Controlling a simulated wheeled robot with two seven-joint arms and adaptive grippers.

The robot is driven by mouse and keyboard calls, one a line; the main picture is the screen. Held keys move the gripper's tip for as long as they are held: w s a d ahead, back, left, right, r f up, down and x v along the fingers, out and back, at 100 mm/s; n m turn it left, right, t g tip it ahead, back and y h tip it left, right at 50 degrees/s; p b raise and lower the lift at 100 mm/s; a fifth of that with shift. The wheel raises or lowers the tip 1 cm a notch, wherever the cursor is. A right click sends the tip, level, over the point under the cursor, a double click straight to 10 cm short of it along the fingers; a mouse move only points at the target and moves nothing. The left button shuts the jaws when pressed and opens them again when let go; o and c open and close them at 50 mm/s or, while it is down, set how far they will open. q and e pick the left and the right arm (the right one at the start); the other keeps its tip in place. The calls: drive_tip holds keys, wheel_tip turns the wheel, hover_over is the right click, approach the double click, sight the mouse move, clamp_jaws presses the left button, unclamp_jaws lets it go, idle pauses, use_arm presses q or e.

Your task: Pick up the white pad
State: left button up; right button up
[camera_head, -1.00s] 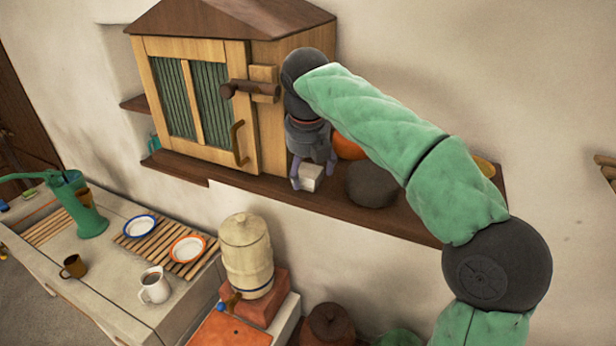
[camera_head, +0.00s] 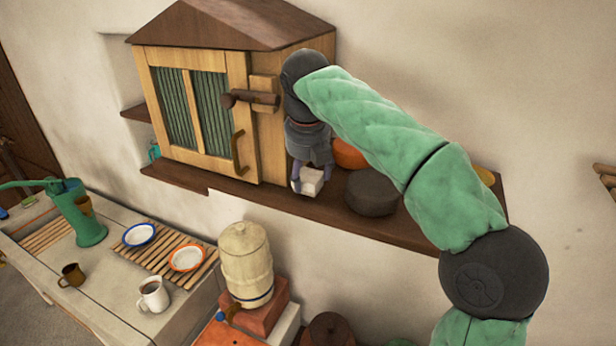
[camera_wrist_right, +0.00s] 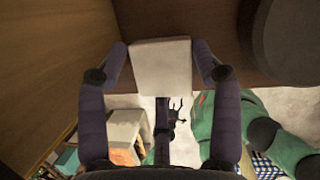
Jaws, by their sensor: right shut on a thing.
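The white pad (camera_head: 311,182) is a small pale block at the wooden shelf, just right of the wooden cabinet. My right gripper (camera_head: 309,180) points down and is shut on it, one finger at each side. In the right wrist view the white pad (camera_wrist_right: 162,66) sits between the two dark purple fingers of my right gripper (camera_wrist_right: 162,68). I cannot tell whether the pad still touches the shelf. My left gripper is in neither view.
The wooden cabinet (camera_head: 195,115) stands close left of the gripper on the shelf (camera_head: 415,235). A dark round object (camera_head: 371,193) and an orange one (camera_head: 349,155) are close right. Below are a cream water dispenser (camera_head: 246,262) and a counter with dishes.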

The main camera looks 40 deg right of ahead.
drive_tip(key=s+a+r, duration=0.9)
drive_tip(key=s+r, duration=0.1)
drive_tip(key=r, duration=0.1)
drive_tip(key=shift+s+r, duration=0.35)
drive_tip(key=o, duration=1.1)
drive_tip(key=c, duration=0.4)
